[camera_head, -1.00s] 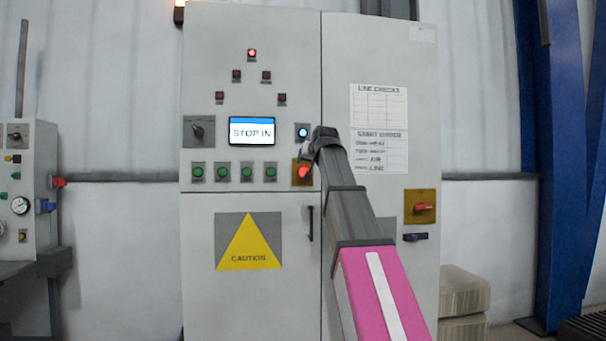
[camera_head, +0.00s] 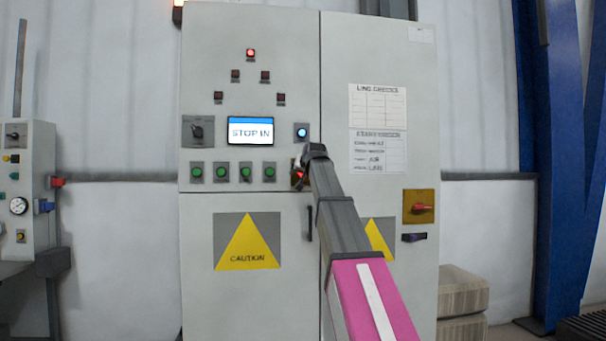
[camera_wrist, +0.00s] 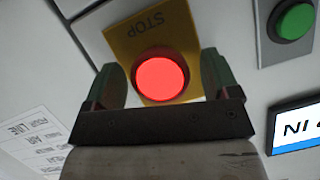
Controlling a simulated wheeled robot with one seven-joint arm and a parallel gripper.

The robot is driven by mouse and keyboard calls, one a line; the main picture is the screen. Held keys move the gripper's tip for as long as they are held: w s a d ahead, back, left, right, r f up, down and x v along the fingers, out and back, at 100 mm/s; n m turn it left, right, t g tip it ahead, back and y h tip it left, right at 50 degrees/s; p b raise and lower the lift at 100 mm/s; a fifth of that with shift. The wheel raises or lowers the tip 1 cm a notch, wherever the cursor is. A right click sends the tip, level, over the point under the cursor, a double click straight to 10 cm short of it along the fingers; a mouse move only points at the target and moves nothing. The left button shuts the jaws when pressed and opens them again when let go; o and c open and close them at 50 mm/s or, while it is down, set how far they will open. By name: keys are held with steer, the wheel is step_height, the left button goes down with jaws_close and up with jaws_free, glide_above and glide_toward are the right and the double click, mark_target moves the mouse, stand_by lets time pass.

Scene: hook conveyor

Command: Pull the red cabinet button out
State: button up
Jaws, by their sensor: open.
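The red button (camera_wrist: 161,79) is lit and round, on a yellow plate marked STOP (camera_wrist: 146,36). In the wrist view it sits between the two open fingers of my gripper (camera_wrist: 160,84), one on each side, with nothing clearly touching it. In the head view the red button (camera_head: 298,175) is mostly covered by my gripper (camera_head: 301,168), which is at the grey cabinet (camera_head: 200,270) front. The cabinet screen (camera_head: 250,131) reads STOP IN. Contact between fingers and button cannot be told.
Several green buttons (camera_head: 221,172) sit left of the red one, and a blue-lit button (camera_head: 301,132) above it. A door handle (camera_head: 310,224) is just below. A red rotary switch (camera_head: 422,208) is on the right door. A gauge panel (camera_head: 22,180) stands at far left.

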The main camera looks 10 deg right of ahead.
steer(key=c, duration=1.3)
steer(key=shift+s, duration=0.75)
steer(key=o, duration=1.3)
steer(key=a+v, duration=0.1)
steer(key=v, duration=0.9)
steer(key=shift+s+d, duration=0.35)
steer(key=shift+d, duration=0.2)
